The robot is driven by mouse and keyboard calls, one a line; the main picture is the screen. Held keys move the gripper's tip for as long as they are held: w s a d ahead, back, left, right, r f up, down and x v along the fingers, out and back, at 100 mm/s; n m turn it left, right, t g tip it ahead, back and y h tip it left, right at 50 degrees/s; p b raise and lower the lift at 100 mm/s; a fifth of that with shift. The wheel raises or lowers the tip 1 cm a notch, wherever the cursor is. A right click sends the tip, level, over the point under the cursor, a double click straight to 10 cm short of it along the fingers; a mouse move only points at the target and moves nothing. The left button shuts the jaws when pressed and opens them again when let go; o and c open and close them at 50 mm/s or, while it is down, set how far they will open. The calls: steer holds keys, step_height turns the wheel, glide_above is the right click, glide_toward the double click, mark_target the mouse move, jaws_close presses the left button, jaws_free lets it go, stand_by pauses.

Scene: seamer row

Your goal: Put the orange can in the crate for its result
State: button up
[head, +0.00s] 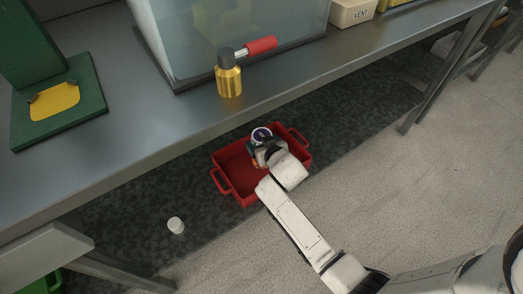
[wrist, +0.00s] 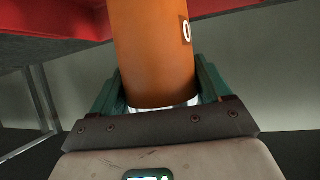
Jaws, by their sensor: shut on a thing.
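The orange can (wrist: 155,55) fills the middle of the wrist view, with a dark label and a white mark on its right side. My gripper (wrist: 158,88) is shut on it, one green finger on each side. In the head view my gripper (head: 257,156) is over the right part of the red crate (head: 232,172), and hides most of the can. The red crate stands on the dark floor below the bench edge; its red wall also shows in the wrist view (wrist: 42,20). I cannot tell whether the can touches the crate.
The grey bench (head: 150,120) overhangs behind the crate, with a gold cylinder (head: 229,80) and a clear tank (head: 190,40) on it. A green crate (head: 42,284) shows at the lower left.

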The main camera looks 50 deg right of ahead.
steer(key=shift+w+d+f+b, duration=0.2)
steer(key=shift+f+b, duration=0.4)
steer(key=shift+f, duration=0.35)
steer(key=shift+w+d+f+b, duration=0.1)
steer(key=shift+w+f+b, duration=0.1)
steer(key=shift+f+b, duration=0.6)
steer(key=shift+f, duration=0.15)
steer(key=shift+f, duration=0.15)
steer(key=o, duration=1.6)
steer(key=shift+s+f, duration=0.1)
